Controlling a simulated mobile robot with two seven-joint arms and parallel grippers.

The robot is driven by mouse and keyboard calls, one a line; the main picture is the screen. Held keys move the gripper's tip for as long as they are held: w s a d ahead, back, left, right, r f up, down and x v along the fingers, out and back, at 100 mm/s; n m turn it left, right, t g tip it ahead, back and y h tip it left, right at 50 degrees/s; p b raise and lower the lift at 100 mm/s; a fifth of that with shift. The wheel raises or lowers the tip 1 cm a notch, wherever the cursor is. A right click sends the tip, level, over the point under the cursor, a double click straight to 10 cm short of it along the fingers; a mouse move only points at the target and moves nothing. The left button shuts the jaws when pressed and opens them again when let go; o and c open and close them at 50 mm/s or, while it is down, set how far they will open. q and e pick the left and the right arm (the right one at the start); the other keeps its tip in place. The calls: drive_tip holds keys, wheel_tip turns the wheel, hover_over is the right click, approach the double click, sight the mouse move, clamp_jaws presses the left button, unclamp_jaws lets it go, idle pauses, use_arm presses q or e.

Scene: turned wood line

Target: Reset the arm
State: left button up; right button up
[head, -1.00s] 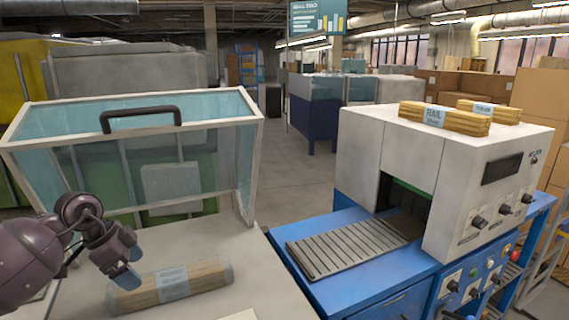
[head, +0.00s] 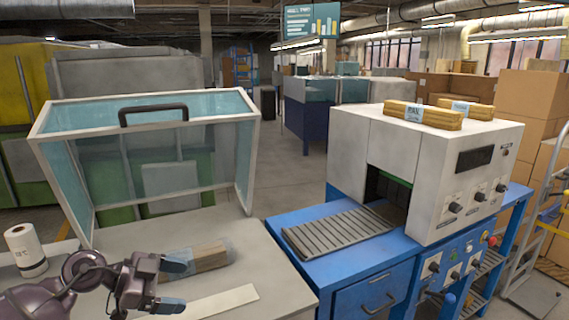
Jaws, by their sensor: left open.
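My left gripper (head: 178,284) is at the lower left in the head view, above the grey table. Its two blue-tipped fingers are apart, with nothing seen between them. A wrapped wood bundle (head: 212,257) with a pale label lies on the table (head: 285,289) just beyond the gripper. The upper finger covers part of its left end; I cannot tell whether they touch. My right gripper is not in view.
A raised clear guard (head: 148,107) with a dark handle stands behind the table. A white roll (head: 26,251) is at far left, and a pale strip (head: 212,303) lies in front. The white-and-blue machine (head: 389,148) with a slatted feed bed (head: 338,232) stands right.

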use_arm(q)
drive_tip(key=s+r+n+t+h, duration=0.1)
drive_tip(key=s+r+n+t, duration=0.4)
drive_tip(key=t, duration=0.7)
drive_tip(key=s+a+f+n+y, duration=0.5)
drive_tip(key=a+f+n+y, duration=0.45)
drive_tip(key=n+y, duration=0.45)
drive_tip(key=s+d+f+m+g, duration=0.1)
drive_tip(key=s+d+f+g, duration=0.1)
drive_tip(key=s+f+g, duration=0.7)
drive_tip(key=s+d+f+m+g, duration=0.25)
drive_tip(key=s+g, duration=0.25)
drive_tip(key=s, duration=0.8)
drive_tip(key=w+f+t+h, duration=0.1)
drive_tip(key=w+f+t, duration=0.6)
drive_tip(key=f, duration=0.4)
drive_tip(key=shift+a+f+t, duration=0.15)
drive_tip(key=shift+a+t, duration=0.25)
drive_tip(key=shift+t, duration=0.4)
